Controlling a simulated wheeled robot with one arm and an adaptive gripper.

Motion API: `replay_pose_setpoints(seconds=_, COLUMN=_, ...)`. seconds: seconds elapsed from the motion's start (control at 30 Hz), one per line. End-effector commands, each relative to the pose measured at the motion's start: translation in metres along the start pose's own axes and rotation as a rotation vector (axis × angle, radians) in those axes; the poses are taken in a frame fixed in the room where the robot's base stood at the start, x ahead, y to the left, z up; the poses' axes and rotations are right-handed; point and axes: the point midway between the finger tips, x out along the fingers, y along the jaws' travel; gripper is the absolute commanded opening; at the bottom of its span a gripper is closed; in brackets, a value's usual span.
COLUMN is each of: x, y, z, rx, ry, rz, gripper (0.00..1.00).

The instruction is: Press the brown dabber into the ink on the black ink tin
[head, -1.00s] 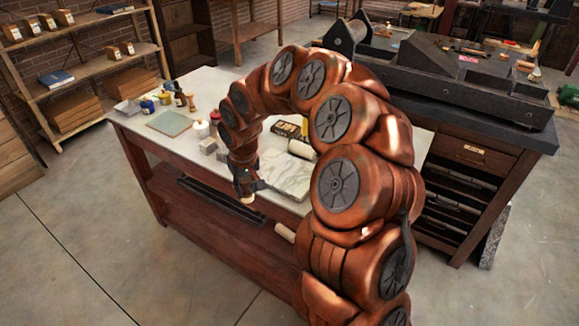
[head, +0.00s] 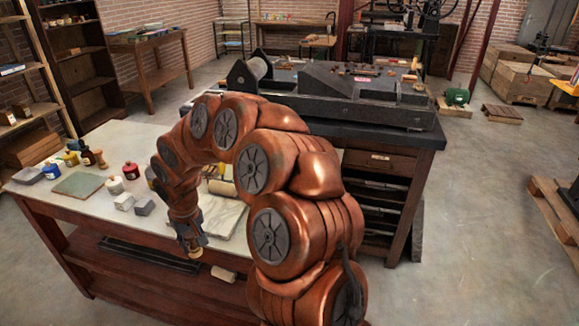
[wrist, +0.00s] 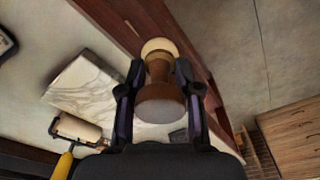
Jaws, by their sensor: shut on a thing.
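My gripper (wrist: 160,100) is shut on the brown dabber (wrist: 158,68), which has a turned wooden body and a pale rounded end pointing away from my palm. In the head view my gripper (head: 190,243) hangs at the front edge of the table, with the dabber (head: 195,253) only partly showing under it. The dabber looks clear of the table top. Several small tins and jars stand on the table's left part, among them a white one (head: 115,186) and a red one (head: 130,171). I cannot tell which is the black ink tin.
A marble slab (head: 226,216) lies beside my gripper, with a roller (wrist: 78,128) near it. A large dark press (head: 350,95) stands behind. Floor is clear in front of the table.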

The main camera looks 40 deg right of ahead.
Motion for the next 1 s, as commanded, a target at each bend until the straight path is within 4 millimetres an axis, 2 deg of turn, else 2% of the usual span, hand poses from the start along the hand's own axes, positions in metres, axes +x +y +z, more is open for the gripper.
replay_pose_setpoints(seconds=0.1, x=-0.009, y=0.002, z=0.0, rx=0.0, ry=-0.005, rz=0.003, gripper=0.0)
replay_pose_setpoints(seconds=0.33, x=-0.011, y=0.005, z=0.001, rx=-0.005, ry=-0.004, rz=-0.001, gripper=0.0)
replay_pose_setpoints(seconds=0.57, x=-0.014, y=0.029, z=0.005, rx=-0.05, ry=-0.001, rz=-0.007, gripper=0.0)
replay_pose_setpoints(seconds=0.77, x=-0.024, y=0.067, z=0.012, rx=-0.14, ry=-0.003, rz=-0.018, gripper=0.0)
replay_pose_setpoints(seconds=0.87, x=-0.031, y=0.092, z=0.018, rx=-0.202, ry=-0.003, rz=-0.026, gripper=0.0)
replay_pose_setpoints(seconds=1.0, x=-0.045, y=0.137, z=0.029, rx=-0.32, ry=0.001, rz=-0.04, gripper=0.0)
